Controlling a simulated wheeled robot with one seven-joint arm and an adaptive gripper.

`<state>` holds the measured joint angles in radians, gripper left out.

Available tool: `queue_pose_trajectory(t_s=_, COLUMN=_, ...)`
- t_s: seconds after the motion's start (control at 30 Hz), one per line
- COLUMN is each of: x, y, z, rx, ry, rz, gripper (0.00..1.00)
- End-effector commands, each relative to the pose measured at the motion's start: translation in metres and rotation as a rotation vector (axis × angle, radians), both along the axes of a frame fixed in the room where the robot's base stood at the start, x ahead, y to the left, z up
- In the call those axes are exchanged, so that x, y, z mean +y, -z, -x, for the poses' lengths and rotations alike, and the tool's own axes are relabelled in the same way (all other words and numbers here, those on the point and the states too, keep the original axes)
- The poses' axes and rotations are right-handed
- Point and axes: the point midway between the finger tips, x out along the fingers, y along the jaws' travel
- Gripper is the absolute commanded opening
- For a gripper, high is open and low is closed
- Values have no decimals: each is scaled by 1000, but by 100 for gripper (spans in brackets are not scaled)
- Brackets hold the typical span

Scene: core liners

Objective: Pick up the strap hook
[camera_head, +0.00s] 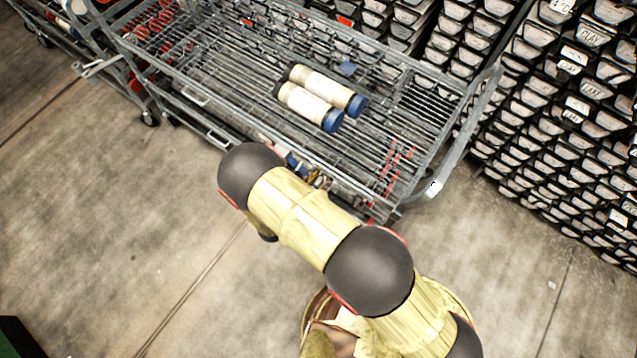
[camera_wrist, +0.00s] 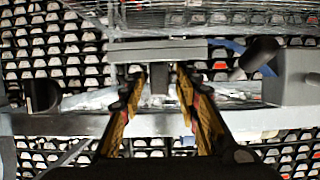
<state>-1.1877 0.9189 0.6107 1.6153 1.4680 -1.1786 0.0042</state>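My gripper (camera_wrist: 158,88) is in the wrist view with its two yellow-and-black fingers apart. A small grey upright piece (camera_wrist: 158,76) shows between the fingertips, below a flat grey bar (camera_wrist: 160,50). I cannot tell whether this is the strap hook, or whether the fingers touch it. No strap hook can be clearly made out in either view. In the head view my gripper is mostly hidden behind my arm, by the near edge of the metal cart (camera_head: 415,118). A small blue item (camera_head: 347,68) lies on the cart, too small to identify.
Two white cylinders with blue ends, the farther (camera_head: 328,88) and the nearer (camera_head: 310,106), lie on the cart. Racks of black trays (camera_head: 560,110) stand behind and to the right. Another cart (camera_head: 75,30) is at the upper left. The concrete floor (camera_head: 110,210) in front is clear.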

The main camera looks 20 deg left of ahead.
Motion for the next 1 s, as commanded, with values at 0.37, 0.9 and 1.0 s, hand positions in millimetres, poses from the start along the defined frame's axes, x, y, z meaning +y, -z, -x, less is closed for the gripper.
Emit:
queue_pose_trajectory(t_s=0.37, x=0, y=0, z=0, rx=0, ry=0, rz=1, gripper=9)
queue_pose_trajectory(t_s=0.9, x=0, y=0, z=0, rx=0, ry=0, rz=1, gripper=0)
queue_pose_trajectory(t_s=1.0, x=-1, y=-2, z=-2, rx=0, ry=1, rz=0, gripper=0)
